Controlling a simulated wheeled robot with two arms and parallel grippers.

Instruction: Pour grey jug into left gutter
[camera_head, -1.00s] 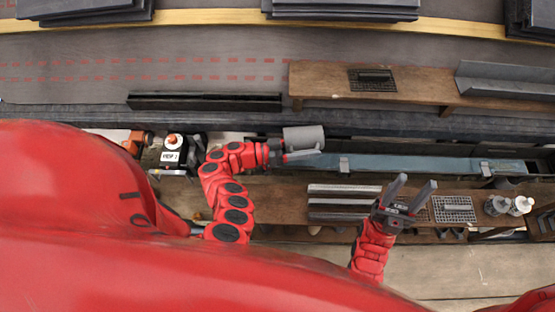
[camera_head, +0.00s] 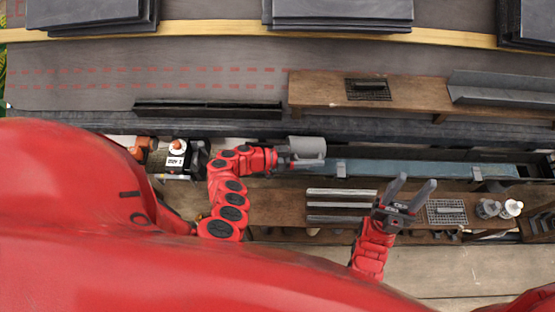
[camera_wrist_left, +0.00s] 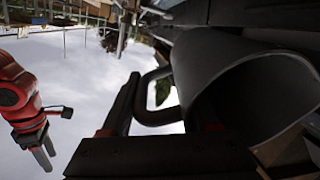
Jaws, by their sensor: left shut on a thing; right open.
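The grey jug (camera_head: 308,148) is held by its handle in my left gripper (camera_head: 306,161), which is shut on it. In the head view the jug lies on its side above the left end of the blue-grey gutter (camera_head: 430,170). In the left wrist view the jug (camera_wrist_left: 225,65) fills the right side, with its hollow mouth showing; its contents cannot be made out. Any liquid falling into the gutter cannot be seen. My right gripper (camera_head: 408,192) is open and empty, in front of the gutter; it also shows in the left wrist view (camera_wrist_left: 42,158).
A wooden bench (camera_head: 320,88) behind carries a mesh pad (camera_head: 368,89) and a grey metal channel (camera_head: 510,90). A nearer wooden shelf (camera_head: 280,205) holds metal strips (camera_head: 340,205), another mesh pad and small pots (camera_head: 490,209). A white-labelled device (camera_head: 176,158) stands left.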

